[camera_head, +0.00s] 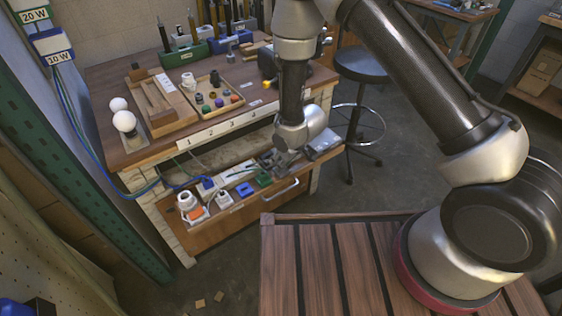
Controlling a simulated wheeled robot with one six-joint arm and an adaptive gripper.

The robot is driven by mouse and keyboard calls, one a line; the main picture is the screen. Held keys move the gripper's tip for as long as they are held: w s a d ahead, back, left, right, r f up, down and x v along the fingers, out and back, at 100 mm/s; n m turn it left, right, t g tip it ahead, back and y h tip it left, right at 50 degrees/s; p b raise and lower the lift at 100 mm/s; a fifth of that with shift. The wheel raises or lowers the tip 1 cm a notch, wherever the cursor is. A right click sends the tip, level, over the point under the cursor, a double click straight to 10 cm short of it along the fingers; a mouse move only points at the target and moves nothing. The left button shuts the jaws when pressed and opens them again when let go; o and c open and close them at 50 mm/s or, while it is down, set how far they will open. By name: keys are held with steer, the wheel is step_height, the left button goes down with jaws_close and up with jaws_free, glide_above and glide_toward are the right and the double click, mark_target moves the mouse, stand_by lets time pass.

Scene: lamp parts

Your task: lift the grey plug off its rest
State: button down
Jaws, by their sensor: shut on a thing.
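My gripper (268,163) is low over the right part of the open drawer (228,226) at the front of the workbench. It is shut on the grey plug, which is small and mostly hidden between the dark fingers. I cannot tell whether the plug touches its rest. A green plug (263,179) and a blue plug (244,189) are in the drawer, left of and below my gripper in the picture. A pale cable runs through the drawer near them.
White sockets (187,201) and an orange block (196,213) fill the drawer's left end. The bench top (120,75) above holds two white bulbs (123,121), a wooden tray (212,95) of small parts and a numbered strip. A stool (361,65) stands right of the bench.

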steer(key=shift+d+r, duration=0.1)
steer(key=shift+r, duration=0.4)
stand_by(0.3)
steer(key=shift+r, duration=2.45)
